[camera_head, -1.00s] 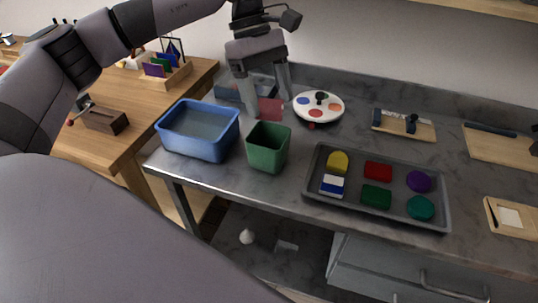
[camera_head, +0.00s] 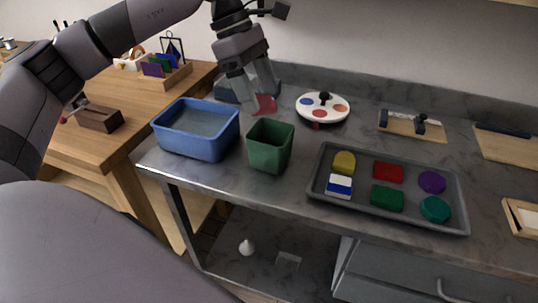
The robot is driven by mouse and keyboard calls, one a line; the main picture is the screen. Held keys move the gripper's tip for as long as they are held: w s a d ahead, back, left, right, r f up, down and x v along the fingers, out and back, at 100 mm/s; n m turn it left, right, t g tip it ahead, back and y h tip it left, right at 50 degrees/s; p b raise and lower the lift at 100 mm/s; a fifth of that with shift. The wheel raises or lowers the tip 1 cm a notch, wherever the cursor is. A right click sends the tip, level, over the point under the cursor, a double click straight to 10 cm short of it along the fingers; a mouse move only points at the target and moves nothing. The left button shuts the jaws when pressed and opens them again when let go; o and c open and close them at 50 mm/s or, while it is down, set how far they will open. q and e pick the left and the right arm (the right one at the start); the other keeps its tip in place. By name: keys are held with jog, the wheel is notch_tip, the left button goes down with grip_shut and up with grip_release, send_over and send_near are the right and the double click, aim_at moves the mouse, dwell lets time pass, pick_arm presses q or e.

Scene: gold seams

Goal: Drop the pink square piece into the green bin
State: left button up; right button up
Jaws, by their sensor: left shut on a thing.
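My left gripper (camera_head: 262,104) is shut on the pink square piece (camera_head: 266,103), which looks reddish-pink and tilted between the fingers. It is above and behind the green bin (camera_head: 271,158) in the picture, near its back rim. The green bin stands upright on the grey counter, and its open top faces up. Its floor is only partly visible. My right gripper is not in view.
A blue tub (camera_head: 195,146) stands just left of the green bin. A grey tray (camera_head: 330,196) with several coloured pieces lies to the right. A white round palette (camera_head: 322,97) is behind. Some bare counter (camera_head: 300,135) lies between bin and tray.

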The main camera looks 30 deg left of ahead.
pick_arm(q)
jog(key=shift+f, duration=0.4)
jog(key=o, duration=1.2)
jog(key=shift+c, duration=0.2)
jog(key=v, duration=0.7)
jog(key=shift+r+p, duration=0.15)
jog(key=shift+p, duration=0.15)
